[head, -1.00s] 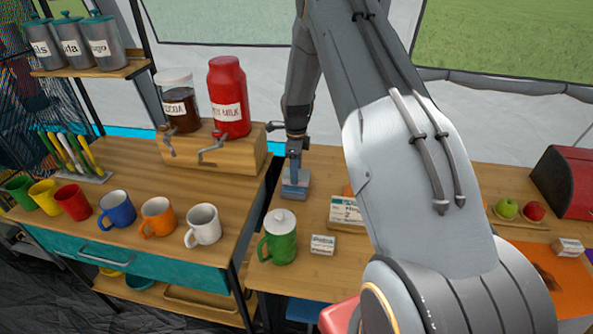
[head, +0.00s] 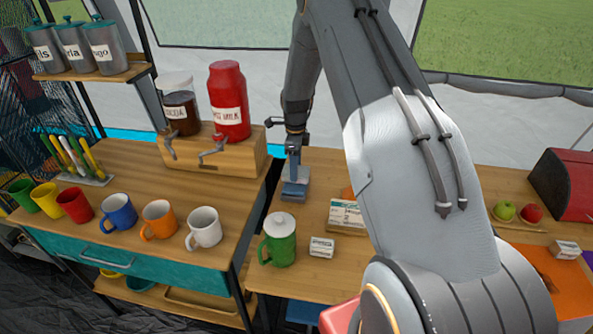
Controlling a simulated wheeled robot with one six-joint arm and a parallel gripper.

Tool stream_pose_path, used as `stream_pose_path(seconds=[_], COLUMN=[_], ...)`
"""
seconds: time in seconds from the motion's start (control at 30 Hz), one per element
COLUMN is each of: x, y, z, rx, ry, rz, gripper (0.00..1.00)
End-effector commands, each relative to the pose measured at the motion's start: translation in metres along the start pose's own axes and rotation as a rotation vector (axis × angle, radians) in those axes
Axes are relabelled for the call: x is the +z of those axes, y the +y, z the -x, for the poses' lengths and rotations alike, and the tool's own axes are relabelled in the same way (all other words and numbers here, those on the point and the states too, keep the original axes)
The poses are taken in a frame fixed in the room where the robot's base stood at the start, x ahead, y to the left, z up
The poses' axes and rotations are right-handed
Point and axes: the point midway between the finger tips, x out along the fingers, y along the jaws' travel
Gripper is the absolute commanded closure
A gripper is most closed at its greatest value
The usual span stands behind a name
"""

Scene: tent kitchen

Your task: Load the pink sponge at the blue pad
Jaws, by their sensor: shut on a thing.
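My gripper (head: 293,163) points down at the back left of the right-hand table, just right of the gap between the tables. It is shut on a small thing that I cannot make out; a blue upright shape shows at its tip. Directly under it is a blue-grey, flat, square-looking pad (head: 297,195) on the wood. Whether the held thing touches the pad is too small to tell. I see no clearly pink sponge; it may be hidden by the gripper or too small to make out.
A labelled box (head: 346,215) is to the right. A wooden dispenser stand (head: 215,156) with two jars is left. My arm hides the table's middle.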

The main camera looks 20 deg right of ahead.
Motion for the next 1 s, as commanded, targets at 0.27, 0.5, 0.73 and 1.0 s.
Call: stream_pose_path(seconds=[0.27, 0.5, 0.73, 1.0], x=[0.000, 0.000, 0.000, 0.000], y=[0.000, 0.000, 0.000, 0.000], z=[0.022, 0.039, 0.042, 0.042], rx=[-0.001, -0.001, 0.000, 0.000], ry=[0.000, -0.001, 0.000, 0.000], rz=[0.000, 0.000, 0.000, 0.000], gripper=[0.68, 0.68, 0.68, 0.68])
